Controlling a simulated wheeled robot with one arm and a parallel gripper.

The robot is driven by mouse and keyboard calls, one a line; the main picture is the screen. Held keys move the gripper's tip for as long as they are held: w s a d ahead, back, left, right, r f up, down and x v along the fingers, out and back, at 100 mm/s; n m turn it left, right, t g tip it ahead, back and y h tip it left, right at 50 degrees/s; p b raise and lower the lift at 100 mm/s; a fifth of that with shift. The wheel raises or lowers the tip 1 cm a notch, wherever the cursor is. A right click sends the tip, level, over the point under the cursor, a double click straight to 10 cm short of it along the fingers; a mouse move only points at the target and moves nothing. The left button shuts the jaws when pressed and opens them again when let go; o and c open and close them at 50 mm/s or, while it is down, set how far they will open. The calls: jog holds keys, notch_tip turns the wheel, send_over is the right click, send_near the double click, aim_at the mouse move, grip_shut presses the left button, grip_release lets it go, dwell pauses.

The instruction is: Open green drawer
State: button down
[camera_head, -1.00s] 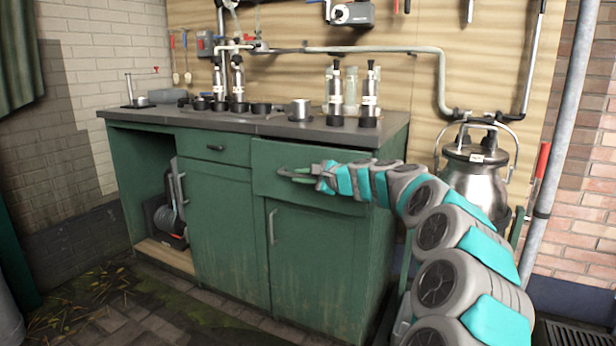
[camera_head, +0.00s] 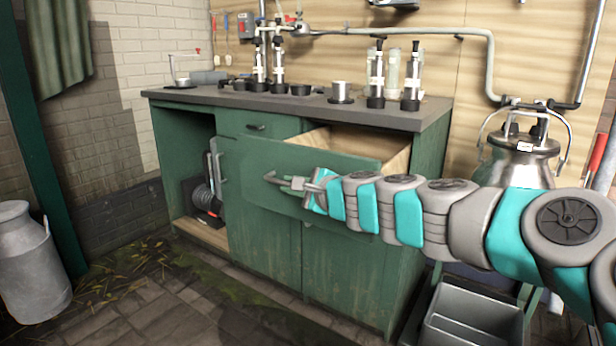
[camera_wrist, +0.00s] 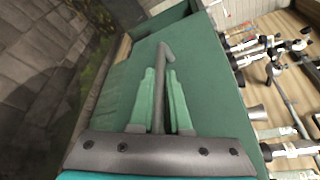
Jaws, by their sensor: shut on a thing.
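The green drawer (camera_head: 330,172) at the upper right of the green cabinet is pulled out, and its pale wooden inside (camera_head: 345,142) shows behind the front panel. My gripper (camera_head: 292,184) is at the drawer front and is shut on the dark grey bar handle (camera_head: 276,178). In the wrist view, the two green fingers (camera_wrist: 159,100) lie on either side of the handle (camera_wrist: 163,62), with the drawer front (camera_wrist: 200,70) behind them. The drawer's floor is hidden by its front panel.
Bottles and small pots stand on the dark countertop (camera_head: 315,104). A metal churn (camera_head: 515,165) stands at the right, another churn (camera_head: 30,265) at the far left. A grey bin (camera_head: 475,312) stands below my arm. Paving before the cabinet is clear.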

jog(key=shift+s+a, duration=0.65)
jog(key=shift+s, duration=0.25)
jog(key=shift+s+a, duration=0.65)
jog(key=shift+s, duration=0.25)
jog(key=c, duration=0.9)
grip_release()
jog(key=v, duration=0.7)
jog(key=shift+s+d+r+p, duration=0.1)
jog(key=shift+s+d+p, duration=0.15)
jog(key=shift+s+p, duration=0.1)
